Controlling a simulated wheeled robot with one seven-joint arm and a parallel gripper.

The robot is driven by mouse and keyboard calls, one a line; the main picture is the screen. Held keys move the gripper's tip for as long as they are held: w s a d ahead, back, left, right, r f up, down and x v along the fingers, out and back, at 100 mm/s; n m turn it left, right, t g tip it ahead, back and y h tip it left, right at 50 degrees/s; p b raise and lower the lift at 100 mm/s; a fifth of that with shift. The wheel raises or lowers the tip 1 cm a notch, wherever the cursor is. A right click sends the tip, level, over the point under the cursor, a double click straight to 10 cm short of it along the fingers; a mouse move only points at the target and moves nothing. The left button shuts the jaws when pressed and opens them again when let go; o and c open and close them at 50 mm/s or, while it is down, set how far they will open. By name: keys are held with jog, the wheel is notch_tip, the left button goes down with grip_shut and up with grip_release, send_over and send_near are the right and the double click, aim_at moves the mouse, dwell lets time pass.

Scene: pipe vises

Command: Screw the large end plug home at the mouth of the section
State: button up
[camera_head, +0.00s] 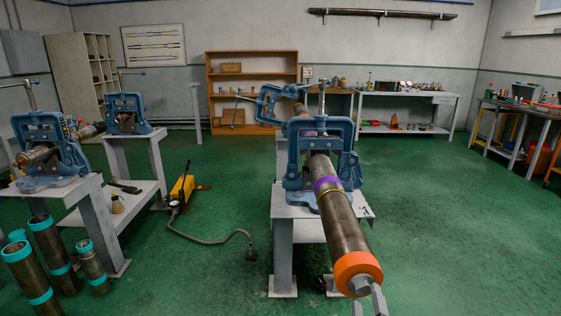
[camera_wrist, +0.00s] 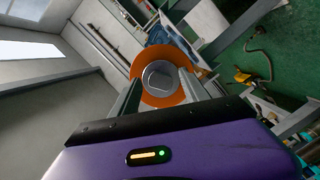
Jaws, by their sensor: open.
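The pipe section (camera_head: 338,218) lies in a blue pipe vise (camera_head: 297,160) on a grey stand and points toward me. An orange ring (camera_head: 358,266) is at its near mouth. The large end plug (camera_head: 361,285) shows as a grey metal piece in the middle of that ring. In the wrist view the plug (camera_wrist: 158,78) is a round grey face inside the orange ring (camera_wrist: 146,97). My gripper (camera_head: 368,301) is open, just in front of the mouth. In the wrist view its fingers (camera_wrist: 160,92) appear on either side of the plug. I cannot tell whether they touch it.
Two more blue vises (camera_head: 44,146) stand on benches at the left. Several dark pipes with teal bands (camera_head: 52,250) stand on the floor at the lower left. A yellow pump (camera_head: 183,187) with a hose lies on the floor. Green floor (camera_head: 445,220) right of the section is clear.

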aim_at(360, 282)
jog(key=shift+w, duration=0.1)
jog(key=shift+x, duration=1)
jog(key=shift+a+r, duration=0.15)
jog(key=shift+r, duration=0.15)
